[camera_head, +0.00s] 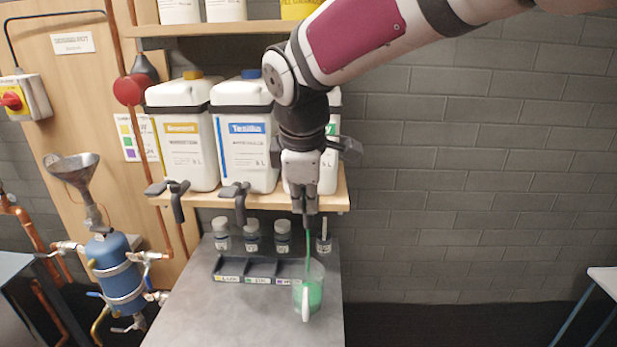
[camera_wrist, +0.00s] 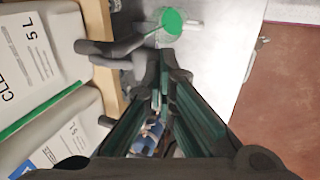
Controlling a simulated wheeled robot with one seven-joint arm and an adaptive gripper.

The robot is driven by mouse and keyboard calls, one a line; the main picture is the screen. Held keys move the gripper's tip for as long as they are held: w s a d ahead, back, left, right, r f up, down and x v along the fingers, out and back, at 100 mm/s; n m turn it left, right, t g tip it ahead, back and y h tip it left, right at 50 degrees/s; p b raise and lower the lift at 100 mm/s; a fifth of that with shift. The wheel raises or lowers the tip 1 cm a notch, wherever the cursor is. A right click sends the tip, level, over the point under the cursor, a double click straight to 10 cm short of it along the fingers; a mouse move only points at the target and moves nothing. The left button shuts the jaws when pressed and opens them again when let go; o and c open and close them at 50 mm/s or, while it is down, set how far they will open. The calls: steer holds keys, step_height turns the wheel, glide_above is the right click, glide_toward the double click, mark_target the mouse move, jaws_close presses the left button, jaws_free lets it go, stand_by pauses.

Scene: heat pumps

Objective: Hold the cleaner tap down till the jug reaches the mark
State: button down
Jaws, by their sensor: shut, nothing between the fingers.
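The cleaner container (camera_wrist: 30,60), white with a green stripe, stands on the shelf; in the head view my arm mostly hides it. Its dark tap (camera_wrist: 105,50) sticks out over the shelf edge. My gripper (camera_head: 306,208) is shut and empty, pointing down at this tap; in the wrist view its fingertips (camera_wrist: 165,62) are beside the tap's lever, and contact is hard to tell. A thin green stream falls into the clear jug (camera_head: 319,270) below. Green liquid (camera_wrist: 172,20) stands in the jug; I cannot make out the mark.
Two more white containers, yellow-labelled (camera_head: 183,150) and blue-labelled (camera_head: 243,150), stand left with their own taps. Small lidded bottles (camera_head: 252,236) and a dark labelled tray (camera_head: 232,268) sit on the grey bench (camera_head: 210,320). The brick wall side at right is open.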

steer(key=shift+r, duration=0.1)
stand_by(0.8)
steer(key=shift+r+p, duration=0.6)
steer(key=shift+r, duration=0.2)
steer(key=w+r+p+v, duration=0.1)
steer(key=w+v, duration=0.1)
steer(key=v, duration=1.1)
steer(key=shift+r+p, duration=0.25)
steer(key=shift+p, duration=0.15)
steer(key=shift+w, duration=0.1)
stand_by(0.5)
